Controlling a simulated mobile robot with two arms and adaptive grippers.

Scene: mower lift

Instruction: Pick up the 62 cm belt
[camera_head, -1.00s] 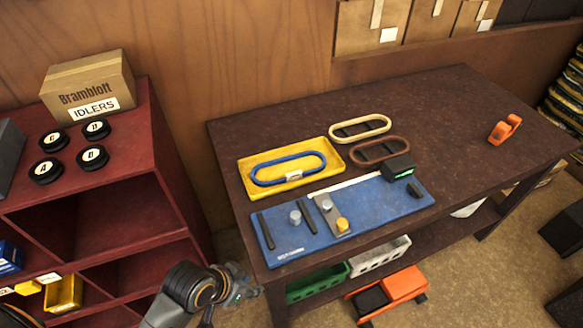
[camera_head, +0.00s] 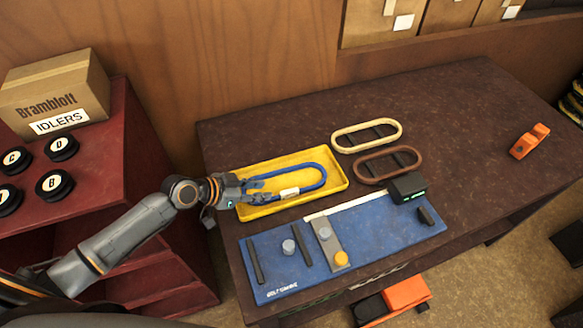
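A blue loop belt (camera_head: 311,168) with a white label (camera_head: 290,193) lies in a yellow tray (camera_head: 335,185) on the dark table. The label is too small to read. My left gripper (camera_head: 262,189) reaches over the tray from the left. Its fingers are spread apart at the left end of the blue belt, and they hide that end. A cream belt (camera_head: 381,124) and a brown belt (camera_head: 389,155) lie on the table to the right of the tray. I cannot tell their lengths. My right gripper is out of view.
A blue board (camera_head: 380,243) with pegs and a black device (camera_head: 407,187) lies in front of the tray. An orange tool (camera_head: 529,141) is at the right; the table between is clear. A red shelf at left holds idlers (camera_head: 62,147) and a box (camera_head: 55,92).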

